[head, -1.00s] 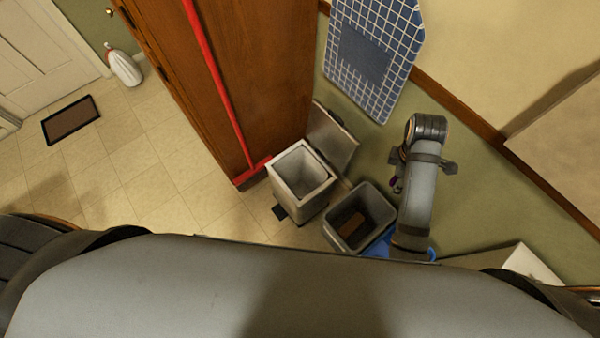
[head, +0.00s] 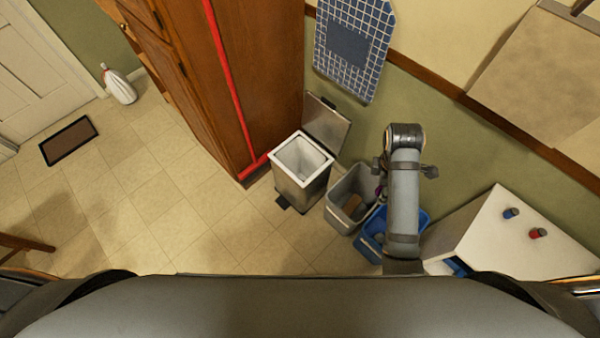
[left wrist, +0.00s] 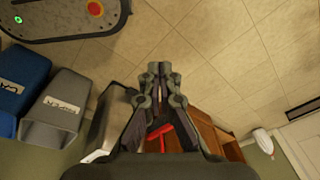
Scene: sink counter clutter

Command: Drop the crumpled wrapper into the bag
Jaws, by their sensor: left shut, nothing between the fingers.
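No wrapper can be made out with certainty. A small purple bit (head: 379,191) shows beside my right arm above the grey bin; I cannot tell what it is or whether it is held. A metal pedal bin (head: 302,180) stands open with a pale lining inside; I cannot tell whether that is the bag. My left gripper (left wrist: 160,70) is shut and empty in the left wrist view, above the floor near the bins. It does not show in the head view. My right arm reaches over the bins in the head view, and its fingertips are hidden.
A grey bin (head: 338,213) with something brown inside and a blue bin (head: 370,247) stand right of the pedal bin. A wooden cabinet (head: 245,80) and red pole (head: 228,75) are behind. A white unit (head: 510,245) stands at right. Floor at left is mostly clear.

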